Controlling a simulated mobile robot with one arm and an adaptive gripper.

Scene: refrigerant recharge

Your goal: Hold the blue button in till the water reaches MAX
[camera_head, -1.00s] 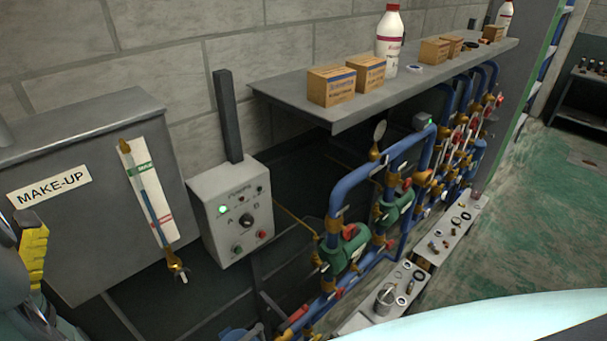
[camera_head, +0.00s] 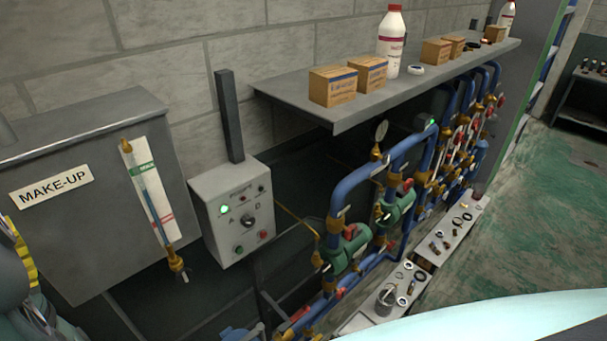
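The grey make-up tank (camera_head: 60,215), with its MAKE-UP label, stands at the left. A slanted sight gauge (camera_head: 152,200) is on its front, with a green mark near the top and a red mark lower down. Blue shows in the tube, but I cannot make out its exact level. No blue button can be made out; the tank's left part is hidden by my arm. Grey and yellow parts at the left edge, cut off by the frame, seem to belong to my gripper (camera_head: 20,270). Its fingertips, and whether it touches anything, cannot be made out.
A control box (camera_head: 235,212) with a lit green lamp, a knob and small buttons stands right of the tank. Blue pipes (camera_head: 345,190) with green pumps run under a grey shelf (camera_head: 390,88) carrying boxes and bottles. Open green floor (camera_head: 540,230) lies at the right.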

